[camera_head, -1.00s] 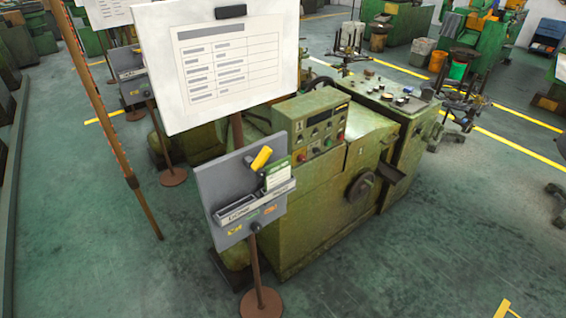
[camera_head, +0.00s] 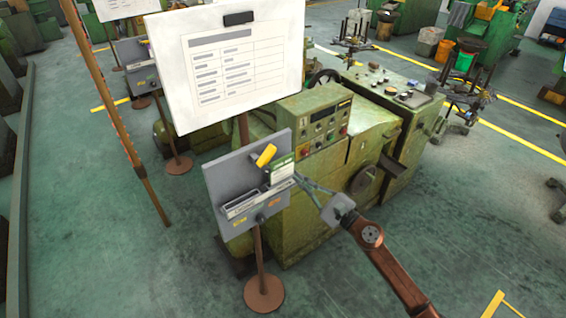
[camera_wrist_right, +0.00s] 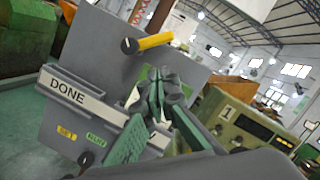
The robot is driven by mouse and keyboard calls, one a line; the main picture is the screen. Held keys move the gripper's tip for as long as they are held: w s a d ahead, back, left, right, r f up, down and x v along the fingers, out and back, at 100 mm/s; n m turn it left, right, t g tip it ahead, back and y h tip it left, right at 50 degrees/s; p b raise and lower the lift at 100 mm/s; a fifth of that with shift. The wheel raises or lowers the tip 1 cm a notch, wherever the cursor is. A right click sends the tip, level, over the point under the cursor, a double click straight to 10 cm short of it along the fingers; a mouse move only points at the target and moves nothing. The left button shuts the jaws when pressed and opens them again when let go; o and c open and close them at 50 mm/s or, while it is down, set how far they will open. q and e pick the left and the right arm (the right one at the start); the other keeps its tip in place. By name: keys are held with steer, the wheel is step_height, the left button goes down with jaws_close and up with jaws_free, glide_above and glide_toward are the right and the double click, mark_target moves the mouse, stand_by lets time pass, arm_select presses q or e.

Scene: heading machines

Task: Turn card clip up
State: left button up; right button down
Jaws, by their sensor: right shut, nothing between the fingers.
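A yellow card clip (camera_head: 265,156) is mounted near the top of a small grey board on a stand. It slants, with its right end higher. It also shows in the right wrist view (camera_wrist_right: 155,41), pivoted on a dark knob at its left end. A green and white card (camera_head: 282,170) stands in the pocket below it. My right gripper (camera_head: 297,177) is shut and empty, its fingertips close beside the card. In the right wrist view the fingers (camera_wrist_right: 165,88) hide much of the card and sit below the clip, apart from it. My left gripper is not in view.
A green machine (camera_head: 300,225) with a control panel stands close behind the board. Floor in front is clear.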

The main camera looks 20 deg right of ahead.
mark_target(278, 162)
steer(key=p+x, duration=0.3)
steer(key=x, duration=0.7)
steer(key=shift+r, duration=0.1)
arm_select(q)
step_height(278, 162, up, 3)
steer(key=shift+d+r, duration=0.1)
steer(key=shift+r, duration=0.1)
arm_select(e)
steer(key=shift+s+a, duration=0.1)
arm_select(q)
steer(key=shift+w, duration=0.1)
